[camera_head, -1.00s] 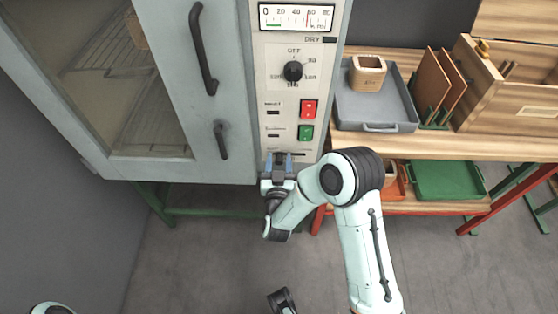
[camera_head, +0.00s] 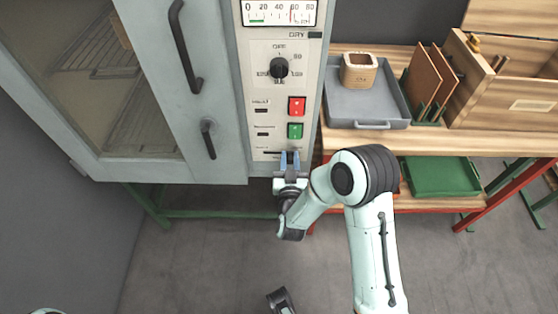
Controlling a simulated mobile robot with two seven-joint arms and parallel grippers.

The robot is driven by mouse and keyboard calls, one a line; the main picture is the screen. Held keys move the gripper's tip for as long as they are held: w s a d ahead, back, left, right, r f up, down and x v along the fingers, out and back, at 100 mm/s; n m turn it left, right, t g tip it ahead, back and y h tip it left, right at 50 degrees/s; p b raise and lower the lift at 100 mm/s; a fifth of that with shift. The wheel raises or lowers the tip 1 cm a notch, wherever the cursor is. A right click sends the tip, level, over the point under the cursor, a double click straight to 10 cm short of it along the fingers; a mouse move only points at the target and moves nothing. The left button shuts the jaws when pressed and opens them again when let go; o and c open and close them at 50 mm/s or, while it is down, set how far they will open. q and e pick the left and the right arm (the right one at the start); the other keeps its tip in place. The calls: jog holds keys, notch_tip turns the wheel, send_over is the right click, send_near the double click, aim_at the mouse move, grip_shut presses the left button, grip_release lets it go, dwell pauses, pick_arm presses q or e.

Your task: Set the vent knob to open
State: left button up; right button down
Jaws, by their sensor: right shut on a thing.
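The oven's pale control panel (camera_head: 270,103) fills the upper middle of the head view. At its lower end is a dark horizontal slot (camera_head: 270,153), the likely vent slider. My right gripper (camera_head: 290,158) is at the right part of this slot, its blue-grey fingers pointing up at the panel. It is shut on the vent knob, which the fingers hide.
Above are a black rotary dial (camera_head: 279,68), a red switch (camera_head: 297,106), a green switch (camera_head: 295,131) and a meter (camera_head: 280,12). The oven door with its handles (camera_head: 208,138) is at left. A wooden bench with a grey tray (camera_head: 340,105) is at right.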

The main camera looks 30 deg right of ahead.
jog(key=shift+s+d, duration=0.1)
jog(key=shift+d, duration=0.05)
pick_arm(q)
jog(key=shift+w+a+f, duration=0.15)
jog(key=shift+w+a, duration=0.1)
jog(key=shift+w, duration=0.05)
pick_arm(e)
jog(key=shift+f, duration=0.1)
jog(key=c, duration=1)
grip_release()
jog(key=shift+s+d, duration=0.1)
pick_arm(q)
jog(key=shift+s, duration=0.1)
pick_arm(e)
jog(key=shift+o, duration=0.2)
jog(key=shift+s+a, duration=0.25)
jog(key=shift+a, duration=0.05)
pick_arm(q)
jog(key=s+d+r+g+p, duration=0.1)
jog(key=s+r+p, duration=0.3)
jog(key=r+p, duration=0.2)
jog(key=shift+r+p, duration=0.3)
jog(key=shift+p, duration=0.4)
pick_arm(e)
jog(key=v, duration=1.2)
jog(key=shift+s+a, duration=0.15)
jog(key=shift+s, duration=0.1)
